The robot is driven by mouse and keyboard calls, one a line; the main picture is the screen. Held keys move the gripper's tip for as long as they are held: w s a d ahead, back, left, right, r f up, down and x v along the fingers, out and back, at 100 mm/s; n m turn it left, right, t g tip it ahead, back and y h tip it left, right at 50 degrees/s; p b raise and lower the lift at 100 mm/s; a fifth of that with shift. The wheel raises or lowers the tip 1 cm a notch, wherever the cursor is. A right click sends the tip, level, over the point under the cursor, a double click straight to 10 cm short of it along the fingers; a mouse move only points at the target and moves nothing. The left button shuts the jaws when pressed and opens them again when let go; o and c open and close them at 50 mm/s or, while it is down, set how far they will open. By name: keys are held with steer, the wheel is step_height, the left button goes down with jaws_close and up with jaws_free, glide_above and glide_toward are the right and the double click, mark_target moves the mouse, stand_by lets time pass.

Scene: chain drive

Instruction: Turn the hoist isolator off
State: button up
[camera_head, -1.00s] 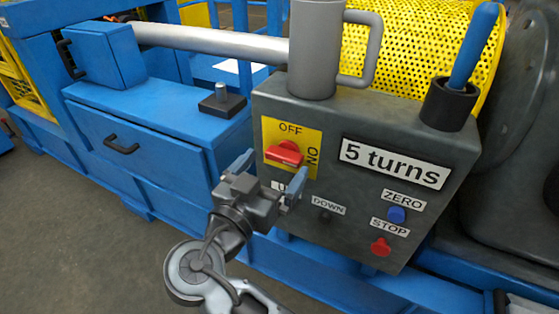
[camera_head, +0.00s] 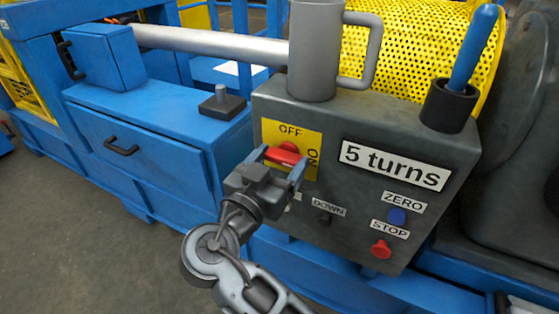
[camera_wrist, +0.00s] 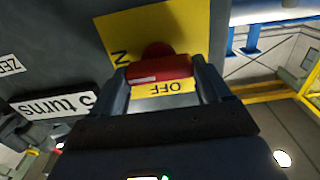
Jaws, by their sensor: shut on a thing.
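The hoist isolator is a red knob (camera_head: 286,154) on a yellow plate (camera_head: 271,131) marked OFF at the top and ON at the right side. The plate is on the left of a dark grey control box (camera_head: 330,220). My gripper (camera_head: 281,161) is at the knob, with one blue-grey finger at each end of it. In the wrist view the red knob (camera_wrist: 160,69) sits between the two fingers (camera_wrist: 162,82), and the jaws are shut on it. The handle lies nearly level in the head view, with its exact pointing partly hidden by the fingers.
The box also has a "5 turns" sign (camera_head: 394,166), a blue ZERO button (camera_head: 397,216), a red STOP button (camera_head: 381,249) and a DOWN button (camera_head: 324,218). A blue drawer (camera_head: 140,150) is at left.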

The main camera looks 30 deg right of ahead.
steer(key=shift+c, duration=1.2)
steer(key=shift+r+n+p, duration=0.1)
steer(key=shift+n+p, duration=0.2)
steer(key=n+p, duration=0.2)
steer(key=shift+w+r+n, duration=0.1)
steer(key=shift+n, duration=0.3)
steer(key=n+p, duration=0.3)
steer(key=n, duration=0.1)
steer(key=shift+n, duration=0.3)
steer(key=n+p, duration=0.4)
steer(key=n, duration=0.1)
steer(key=shift+w+p, duration=0.15)
steer(key=shift+p, duration=0.25)
steer(key=shift+f+n+p, duration=0.15)
steer(key=shift+n+p, duration=0.7)
steer(key=shift+n, duration=0.35)
steer(key=shift+f+n+p, duration=0.15)
steer(key=shift+n+p, duration=0.7)
steer(key=shift+n, duration=0.35)
